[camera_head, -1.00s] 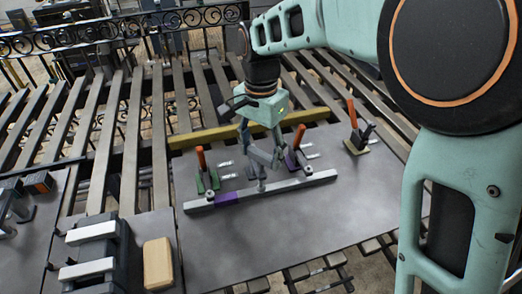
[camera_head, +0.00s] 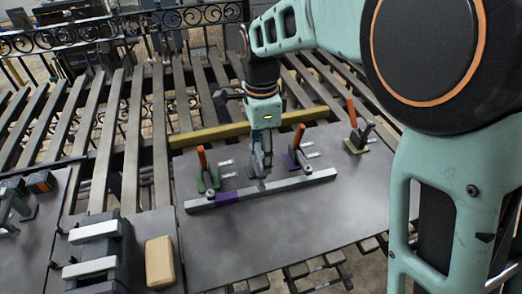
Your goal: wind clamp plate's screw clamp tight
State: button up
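The clamp plate (camera_head: 290,235) is a flat grey plate on the slatted bench. A long grey bar (camera_head: 290,184) with a purple section lies across it. My gripper (camera_head: 262,174) points down at the middle of the bar, between two red-handled toggle clamps, one with a green base (camera_head: 206,175) and one with a purple base (camera_head: 293,155). Its fingertips are at or just above a small grey upright part at the bar, probably the screw clamp, which they mostly hide. The fingers show nearly edge-on, so I cannot tell whether they grip it.
A third red-handled clamp (camera_head: 356,128) stands on the plate's right side. A yellow beam (camera_head: 210,135) runs behind. A tan block (camera_head: 160,262) and a dark fixture with pale bars (camera_head: 98,250) are at lower left. The plate's front is clear.

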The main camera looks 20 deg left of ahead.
jog(key=shift+w+r, duration=0.1)
jog(key=shift+r, duration=0.05)
dwell(0.3)
jog(key=o, duration=0.9)
jog(key=shift+o, duration=1.3)
notch_tip(320, 180, up, 12)
jog(key=shift+c, duration=0.5)
